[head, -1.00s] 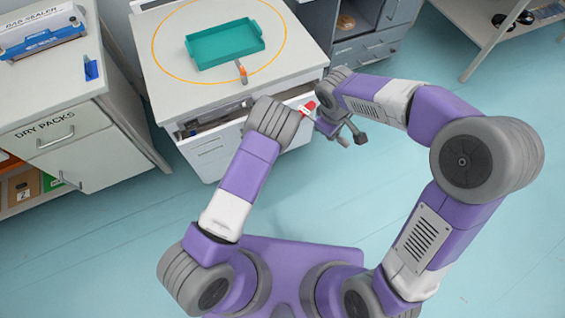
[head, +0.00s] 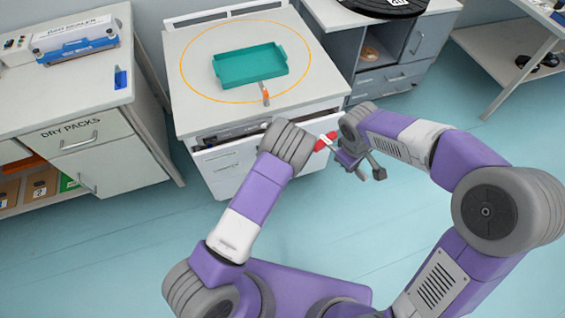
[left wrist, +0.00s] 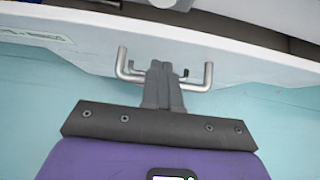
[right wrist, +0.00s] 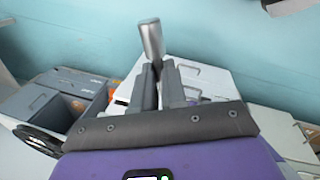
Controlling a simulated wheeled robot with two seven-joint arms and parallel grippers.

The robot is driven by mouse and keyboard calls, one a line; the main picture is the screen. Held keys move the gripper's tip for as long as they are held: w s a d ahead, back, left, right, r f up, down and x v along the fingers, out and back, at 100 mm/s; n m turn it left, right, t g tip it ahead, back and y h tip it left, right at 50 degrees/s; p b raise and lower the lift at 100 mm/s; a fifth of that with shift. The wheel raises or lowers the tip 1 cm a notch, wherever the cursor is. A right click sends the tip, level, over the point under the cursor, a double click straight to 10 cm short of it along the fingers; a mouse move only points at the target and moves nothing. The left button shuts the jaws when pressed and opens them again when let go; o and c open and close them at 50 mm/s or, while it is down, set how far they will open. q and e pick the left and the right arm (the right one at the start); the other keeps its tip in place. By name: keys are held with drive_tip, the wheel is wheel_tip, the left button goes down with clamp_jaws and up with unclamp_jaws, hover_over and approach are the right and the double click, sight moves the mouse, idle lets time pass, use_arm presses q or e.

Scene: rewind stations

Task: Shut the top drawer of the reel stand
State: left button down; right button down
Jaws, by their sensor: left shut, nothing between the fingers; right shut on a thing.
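The white stand (head: 190,45) with a teal tray on top has its top drawer (head: 225,160) partly open, with a dark gap under the worktop. In the left wrist view the drawer front (left wrist: 75,45) carries a metal bar handle (left wrist: 207,78). My left gripper (left wrist: 160,68) is shut and empty, its fingertips at the handle between its two posts; I cannot tell whether they touch. In the head view my left wrist hides it. My right gripper (right wrist: 158,70) is shut on a silver cylinder (right wrist: 151,38), held above the floor right of the drawer.
A teal tray (head: 250,66) and an orange clip-like piece (head: 265,93) sit on the worktop. A dry packs cabinet (head: 90,132) stands left, a grey cabinet (head: 395,75) with a black reel (head: 385,6) right. The floor (head: 90,250) in front is clear.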

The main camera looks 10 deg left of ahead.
use_arm(q)
drive_tip(key=p+v, duration=0.2)
drive_tip(key=v, duration=0.8)
drive_tip(key=shift+s, duration=0.15)
drive_tip(key=c, duration=1.7)
unclamp_jaws()
drive_tip(key=shift+s+d, duration=0.2)
drive_tip(key=shift+o, duration=1.3)
drive_tip(key=shift+f, duration=0.1)
drive_tip(key=shift+o, duration=1)
drive_tip(key=f+m, duration=0.1)
drive_tip(key=m, duration=0.1)
drive_tip(key=f+m+t+y, duration=0.1)
drive_tip(key=f+m, duration=0.1)
drive_tip(key=f+m+t+y, duration=0.1)
drive_tip(key=f+m, duration=0.1)
drive_tip(key=m, duration=0.1)
drive_tip(key=shift+w+d, duration=0.35)
drive_tip(key=shift+d, duration=0.05)
wheel_tip(320, 180, down, 6)
drive_tip(key=s+d+m+t+y, duration=0.1)
drive_tip(key=s+m+t, duration=0.15)
drive_tip(key=m, duration=0.85)
drive_tip(key=shift+t, duration=0.45)
drive_tip(key=b+x, duration=0.2)
drive_tip(key=x, duration=1)
drive_tip(key=shift+w+d+r+b, duration=0.15)
drive_tip(key=shift+w+b, duration=0.1)
drive_tip(key=shift+b, duration=0.15)
